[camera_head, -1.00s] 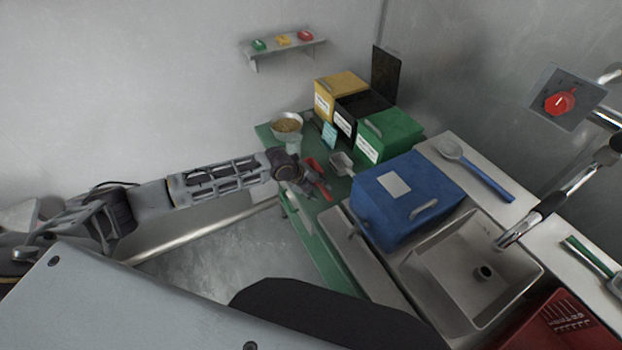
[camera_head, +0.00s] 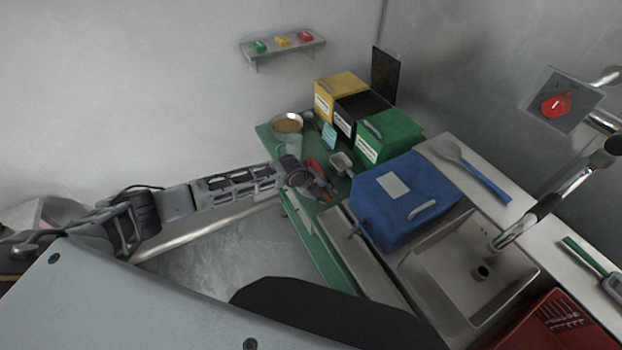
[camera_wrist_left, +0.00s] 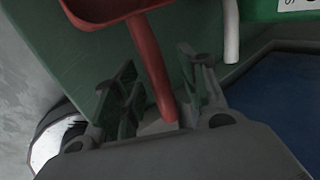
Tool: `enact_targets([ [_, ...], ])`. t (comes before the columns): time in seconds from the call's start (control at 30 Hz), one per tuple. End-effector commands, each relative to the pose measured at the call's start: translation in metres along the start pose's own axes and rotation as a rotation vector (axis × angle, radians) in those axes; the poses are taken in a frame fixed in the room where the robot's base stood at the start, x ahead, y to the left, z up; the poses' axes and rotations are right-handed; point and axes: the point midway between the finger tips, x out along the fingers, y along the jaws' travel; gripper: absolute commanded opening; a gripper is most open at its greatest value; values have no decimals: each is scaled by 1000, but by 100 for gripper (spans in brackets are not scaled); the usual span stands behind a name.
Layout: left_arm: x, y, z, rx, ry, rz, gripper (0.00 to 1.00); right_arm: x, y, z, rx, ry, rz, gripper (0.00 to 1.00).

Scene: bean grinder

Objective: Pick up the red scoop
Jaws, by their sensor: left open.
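The red scoop (camera_head: 314,165) lies on the green table beside my left gripper, partly hidden by it in the head view. In the left wrist view the scoop (camera_wrist_left: 152,60) shows its bowl at the top edge, cut off by the frame, with the handle running down between my fingers. My left gripper (camera_head: 321,188) is open, with one finger on each side of the handle. In the left wrist view the gripper (camera_wrist_left: 160,85) shows a gap between each finger and the handle. My right gripper is not in view.
A grey scoop (camera_head: 341,162) lies just right of the red one. The blue box (camera_head: 405,200), green box (camera_head: 388,136) and black box (camera_head: 362,112) stand to the right and behind. A bowl of beans (camera_head: 287,125) stands at the back left. The sink (camera_head: 470,265) is at the right.

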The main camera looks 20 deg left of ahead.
Motion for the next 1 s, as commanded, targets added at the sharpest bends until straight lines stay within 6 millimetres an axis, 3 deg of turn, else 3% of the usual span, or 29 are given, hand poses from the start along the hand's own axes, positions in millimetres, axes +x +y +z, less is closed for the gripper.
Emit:
enact_targets([
  [0.37,0,0,0,0,0,0,41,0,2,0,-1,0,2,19],
  [0.7,0,0,0,0,0,0,0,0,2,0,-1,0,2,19],
  [1.0,0,0,0,0,0,0,0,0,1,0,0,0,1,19],
])
